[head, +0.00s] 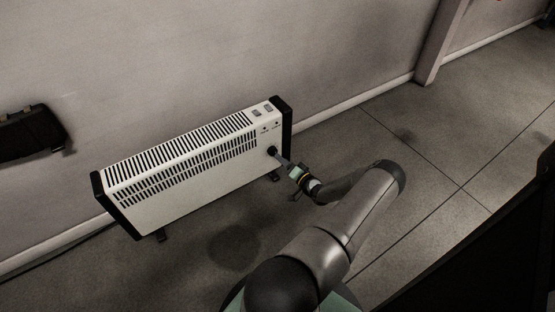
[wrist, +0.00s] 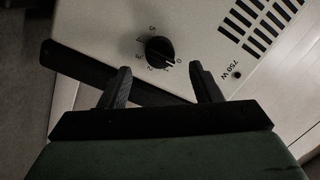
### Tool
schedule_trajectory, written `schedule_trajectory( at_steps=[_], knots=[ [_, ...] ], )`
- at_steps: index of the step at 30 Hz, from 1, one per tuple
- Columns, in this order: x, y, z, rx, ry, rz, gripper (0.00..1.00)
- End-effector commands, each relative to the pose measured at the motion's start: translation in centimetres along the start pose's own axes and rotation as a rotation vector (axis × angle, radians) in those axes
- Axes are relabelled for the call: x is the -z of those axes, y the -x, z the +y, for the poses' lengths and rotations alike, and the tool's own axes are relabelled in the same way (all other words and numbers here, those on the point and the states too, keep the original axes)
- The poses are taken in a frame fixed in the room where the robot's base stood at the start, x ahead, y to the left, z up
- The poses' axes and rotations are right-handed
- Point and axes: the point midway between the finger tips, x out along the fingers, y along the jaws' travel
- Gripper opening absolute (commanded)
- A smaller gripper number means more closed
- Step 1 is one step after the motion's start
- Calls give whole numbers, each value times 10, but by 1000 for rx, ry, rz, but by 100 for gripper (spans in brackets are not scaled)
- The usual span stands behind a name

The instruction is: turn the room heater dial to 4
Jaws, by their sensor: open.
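The white room heater (head: 185,180) with black end panels stands by the wall in the head view. Its black round dial (wrist: 159,48) sits on the front near the right end. A light pointer mark on the dial seems to face near 0 and 1, but is too small to read surely. My gripper (wrist: 160,70) is open, its two dark fingers spread either side of the dial's lower edge and apart from it.
Vent slots (wrist: 262,25) and a small knob or lamp marked 750W (wrist: 237,74) lie beside the dial. Two switches (head: 262,109) are on the heater's top. A dark wall-mounted object (head: 28,133) is at far left. The floor (head: 440,150) at right is clear.

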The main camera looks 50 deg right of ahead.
Motion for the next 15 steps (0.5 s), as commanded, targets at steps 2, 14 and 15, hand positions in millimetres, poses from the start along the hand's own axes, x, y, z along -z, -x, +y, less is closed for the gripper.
schedule_trajectory(
  at_steps=[2, 14, 15],
  knots=[
    [-2, -15, 2, 1, 0, 0, 58],
    [0, -43, 0, -1, -2, -1, 58],
    [0, -43, 0, -1, -2, -1, 58]
  ],
)
